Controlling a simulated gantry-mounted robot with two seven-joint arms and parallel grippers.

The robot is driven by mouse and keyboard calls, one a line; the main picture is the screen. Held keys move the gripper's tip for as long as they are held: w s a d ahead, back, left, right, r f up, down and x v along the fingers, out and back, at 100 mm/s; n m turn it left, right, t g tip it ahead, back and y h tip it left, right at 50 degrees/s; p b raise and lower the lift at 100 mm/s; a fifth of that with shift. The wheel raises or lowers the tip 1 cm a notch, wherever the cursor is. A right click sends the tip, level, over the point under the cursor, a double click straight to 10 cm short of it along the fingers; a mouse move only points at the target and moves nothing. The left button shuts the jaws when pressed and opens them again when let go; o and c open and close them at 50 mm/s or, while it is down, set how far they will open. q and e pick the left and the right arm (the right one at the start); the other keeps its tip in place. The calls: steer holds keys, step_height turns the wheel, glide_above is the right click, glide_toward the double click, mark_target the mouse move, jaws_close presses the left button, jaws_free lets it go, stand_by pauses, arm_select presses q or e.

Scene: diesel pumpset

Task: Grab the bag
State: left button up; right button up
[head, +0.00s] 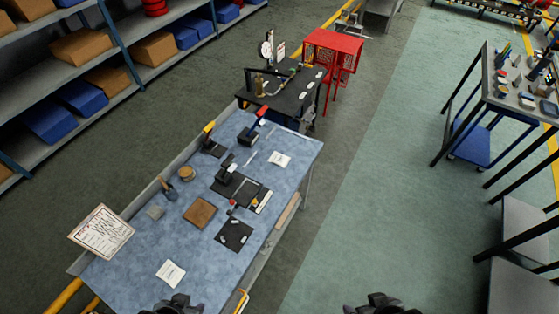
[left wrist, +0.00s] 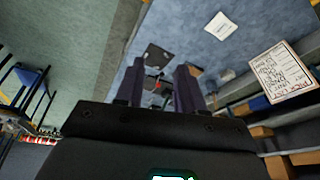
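No thing is plainly recognisable as a bag. A small flat white packet (head: 170,272), with faint markings, lies near the front of the blue bench; it may be the bag or a sheet. It also shows in the left wrist view (left wrist: 221,25), apart from my fingers. A similar white packet (head: 279,159) lies towards the bench's far right. My left gripper (head: 178,305) is at the bottom edge, near the front packet. In the left wrist view its fingers (left wrist: 158,82) are spread and empty. My right gripper (head: 383,304) is over the floor, its fingertips mostly out of frame.
The blue bench (head: 128,272) carries a brown square board (head: 200,213), dark mats (head: 234,235), small tools and a written card (head: 101,231) at its left edge. Shelves (head: 75,75) stand behind. A black table (head: 285,90) adjoins the far end. The green floor (head: 385,190) is clear.

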stand_by(0.3)
arm_select(q)
steer(key=o, duration=1.1)
steer(key=shift+d, duration=0.15)
steer(key=shift+o, duration=0.3)
steer(key=shift+w, duration=0.1)
